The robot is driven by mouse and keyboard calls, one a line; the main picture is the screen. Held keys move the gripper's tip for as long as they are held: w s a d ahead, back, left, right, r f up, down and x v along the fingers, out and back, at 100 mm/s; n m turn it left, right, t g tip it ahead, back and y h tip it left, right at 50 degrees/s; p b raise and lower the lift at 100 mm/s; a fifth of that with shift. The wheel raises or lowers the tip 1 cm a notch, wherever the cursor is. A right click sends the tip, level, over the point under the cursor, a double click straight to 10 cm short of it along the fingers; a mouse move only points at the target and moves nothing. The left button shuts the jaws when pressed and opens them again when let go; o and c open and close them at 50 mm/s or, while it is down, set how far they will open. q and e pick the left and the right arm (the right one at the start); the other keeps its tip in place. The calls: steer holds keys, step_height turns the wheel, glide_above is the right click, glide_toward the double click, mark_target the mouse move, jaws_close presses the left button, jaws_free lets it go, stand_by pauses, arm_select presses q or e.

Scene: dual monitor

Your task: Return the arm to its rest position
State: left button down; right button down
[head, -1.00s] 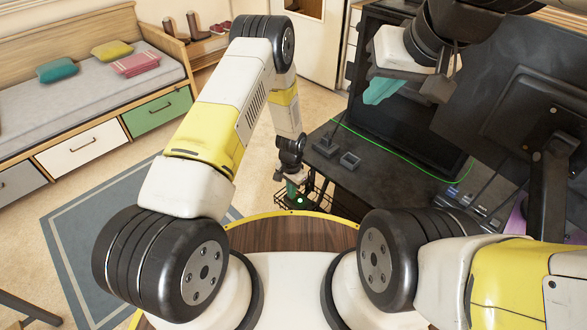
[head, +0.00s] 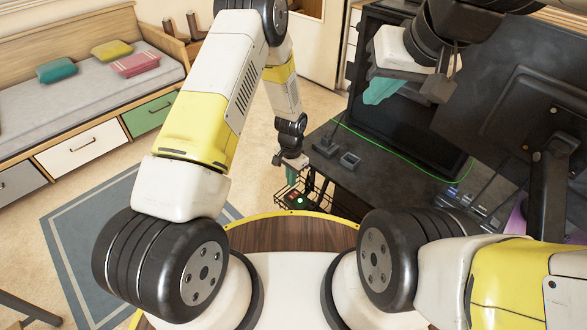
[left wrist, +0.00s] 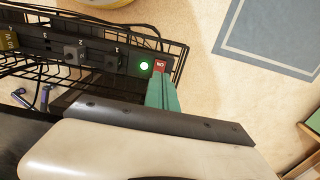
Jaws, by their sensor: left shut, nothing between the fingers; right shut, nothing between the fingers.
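My left arm reaches out and down at the center of the head view. Its gripper (head: 291,176), with teal fingers, is shut and empty above the wire basket (head: 318,186) beside the desk. In the left wrist view its teal fingers (left wrist: 162,92) appear just below a red switch (left wrist: 160,66) on a black power strip (left wrist: 80,52). I cannot tell from this view how far above the strip they are. A green light (left wrist: 144,66) glows beside the switch. My right gripper (head: 383,89) is shut and empty at upper right, in front of the dark monitors.
The black desk (head: 395,190) stands right of the left gripper, with a monitor (head: 520,100) and a green cable (head: 400,157) on it. A bed (head: 80,95) is at left. Open floor and a grey-blue rug (head: 90,240) lie between. Loose small items (left wrist: 20,97) show near the basket.

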stand_by(0.4)
arm_select(q)
steer(key=s+a+r+n+t, duration=0.1)
steer(key=a+r, duration=0.2)
steer(key=r, duration=0.8)
steer(key=a+r+n+t+h, duration=0.1)
steer(key=a+r+n, duration=0.1)
steer(key=r, duration=0.8)
steer(key=s+a+r+n+t, duration=0.1)
steer(key=a+r, duration=0.2)
steer(key=r, duration=0.8)
steer(key=s+a+r+n+t, duration=0.1)
steer(key=s+a+r+n, duration=0.1)
steer(key=s+r, duration=0.5)
steer(key=s+a+r+n+t+h, duration=0.1)
steer(key=s+a+r, duration=0.3)
steer(key=s+r, duration=0.4)
steer(key=s+n+t, duration=0.1)
steer(key=s, duration=0.4)
steer(key=shift+s+a, duration=0.1)
